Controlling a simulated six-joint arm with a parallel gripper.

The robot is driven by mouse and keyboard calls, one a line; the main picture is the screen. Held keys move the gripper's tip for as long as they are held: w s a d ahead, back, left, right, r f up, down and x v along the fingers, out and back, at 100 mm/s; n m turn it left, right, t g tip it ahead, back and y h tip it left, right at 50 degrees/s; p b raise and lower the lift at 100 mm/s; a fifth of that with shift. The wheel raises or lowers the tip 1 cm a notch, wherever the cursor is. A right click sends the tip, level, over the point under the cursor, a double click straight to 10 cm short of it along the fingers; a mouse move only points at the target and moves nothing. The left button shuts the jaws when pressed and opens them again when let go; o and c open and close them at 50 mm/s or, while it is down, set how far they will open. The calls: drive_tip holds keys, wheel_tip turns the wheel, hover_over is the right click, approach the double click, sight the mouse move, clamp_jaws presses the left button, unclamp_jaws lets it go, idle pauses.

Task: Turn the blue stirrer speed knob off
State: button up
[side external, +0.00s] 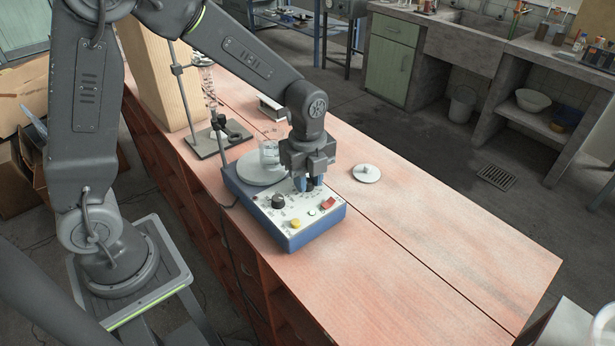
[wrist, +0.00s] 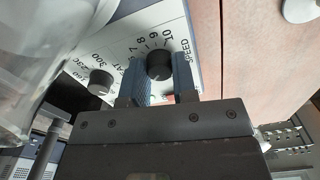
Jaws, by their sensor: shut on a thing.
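The stirrer hotplate (side external: 318,232) is a blue box with a white control panel, standing on the bench. In the wrist view, the stirrer speed knob (wrist: 159,66), beside the word SPEED and a number scale, looks black rather than blue. My gripper (side external: 308,185) points down over the panel. In the wrist view my gripper (wrist: 160,78) has its two blue-padded fingers on either side of this knob, shut on it. The fingers hide the knob in the side view. Its pointer mark cannot be made out.
A second dark knob (side external: 278,201), the heat knob, sits left of my gripper. A glass beaker (side external: 269,152) stands on the round plate.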

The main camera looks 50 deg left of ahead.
sight(308, 181)
drive_tip(key=shift+n, duration=0.3)
drive_tip(key=o, duration=0.9)
drive_tip(key=shift+o, duration=0.2)
wheel_tip(308, 181, up, 14)
